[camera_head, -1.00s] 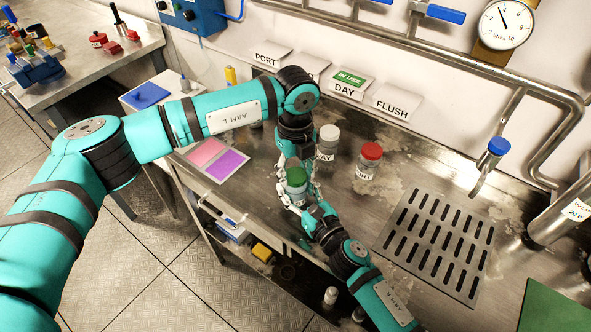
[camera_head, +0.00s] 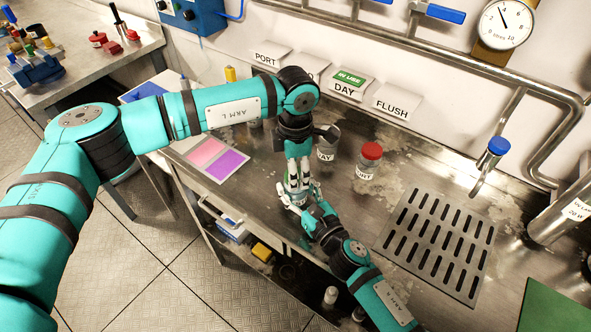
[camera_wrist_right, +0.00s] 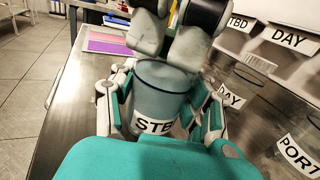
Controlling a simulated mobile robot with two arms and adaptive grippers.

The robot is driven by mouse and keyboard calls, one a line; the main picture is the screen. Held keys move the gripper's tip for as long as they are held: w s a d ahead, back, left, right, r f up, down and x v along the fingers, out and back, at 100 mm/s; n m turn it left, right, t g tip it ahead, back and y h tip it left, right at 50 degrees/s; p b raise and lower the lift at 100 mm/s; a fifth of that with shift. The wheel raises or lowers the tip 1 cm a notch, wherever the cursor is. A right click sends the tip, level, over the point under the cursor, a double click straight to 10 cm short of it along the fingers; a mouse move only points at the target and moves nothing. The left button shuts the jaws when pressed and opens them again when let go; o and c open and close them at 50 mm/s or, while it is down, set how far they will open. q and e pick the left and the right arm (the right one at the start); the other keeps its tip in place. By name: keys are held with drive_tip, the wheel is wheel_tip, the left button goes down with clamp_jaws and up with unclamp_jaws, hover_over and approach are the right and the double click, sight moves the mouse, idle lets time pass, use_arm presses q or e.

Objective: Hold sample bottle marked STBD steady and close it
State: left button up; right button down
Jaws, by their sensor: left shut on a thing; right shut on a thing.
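The sample bottle marked STBD shows in the right wrist view (camera_wrist_right: 158,95) as a grey see-through body, its label partly cut off by my arm. My right gripper (camera_wrist_right: 160,108) is shut around its sides; in the head view this gripper (camera_head: 297,197) is low on the bench's front side. The bottle looks upright. My left gripper (camera_head: 297,180) is directly above, pointing down, with its fingers closed at the bottle's top. The fingers mostly cover the green cap, of which only a sliver shows in the head view. Whether the cap is seated is hidden.
A red-capped bottle (camera_head: 369,160) and a bottle marked DAY (camera_head: 326,152) stand just right of my grippers. Labelled holders line the wall behind. A slotted drain plate (camera_head: 437,240) lies to the right; pink and purple cards (camera_head: 228,163) lie left.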

use_arm(q)
drive_tip(key=m, duration=0.6)
drive_tip(key=o, duration=1.4)
wheel_tip(320, 180, up, 12)
drive_tip(key=shift+r, duration=0.1)
use_arm(e)
drive_tip(key=c, duration=0.5)
unclamp_jaws()
drive_tip(key=shift+c, duration=0.2)
